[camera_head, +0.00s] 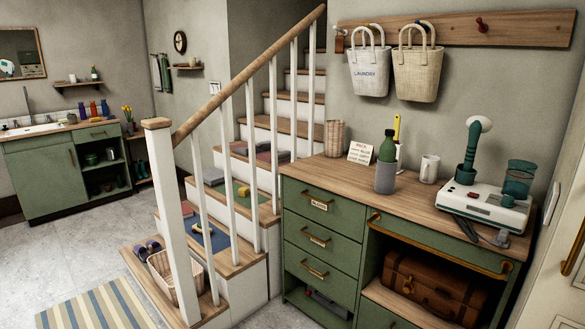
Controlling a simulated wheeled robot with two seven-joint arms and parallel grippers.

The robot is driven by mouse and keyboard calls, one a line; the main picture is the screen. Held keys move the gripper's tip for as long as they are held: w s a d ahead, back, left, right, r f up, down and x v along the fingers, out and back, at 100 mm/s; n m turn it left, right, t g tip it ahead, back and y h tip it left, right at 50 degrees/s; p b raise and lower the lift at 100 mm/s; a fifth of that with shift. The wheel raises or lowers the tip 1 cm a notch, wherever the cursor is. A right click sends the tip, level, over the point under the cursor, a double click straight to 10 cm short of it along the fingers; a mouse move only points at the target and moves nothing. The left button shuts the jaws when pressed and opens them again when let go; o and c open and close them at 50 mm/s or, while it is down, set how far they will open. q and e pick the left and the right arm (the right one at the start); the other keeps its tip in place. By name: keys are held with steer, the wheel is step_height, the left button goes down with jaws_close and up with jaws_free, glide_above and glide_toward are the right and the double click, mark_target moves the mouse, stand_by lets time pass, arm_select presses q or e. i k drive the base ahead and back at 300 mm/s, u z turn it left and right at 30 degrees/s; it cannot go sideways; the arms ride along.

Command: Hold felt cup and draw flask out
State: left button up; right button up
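A grey felt cup (385,179) stands upright on the wooden top of the green cabinet. A dark green flask (387,150) with a narrower neck and cap stands in it, its upper part showing above the cup's rim. The flask's lower part is hidden inside the cup. Neither of my grippers is in view, and nothing of mine touches the cup or the flask.
A white appliance with a green upright tube (486,207) fills the right of the top (340,180). Clear wood lies in front of the cup.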

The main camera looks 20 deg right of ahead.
mark_target(388, 151)
steer(key=z, duration=0.2)
steer(key=i, duration=1.9)
steer(key=z, duration=1.45)
steer(key=i, duration=0.8)
steer(key=z, duration=0.6)
steer(key=k, duration=0.5)
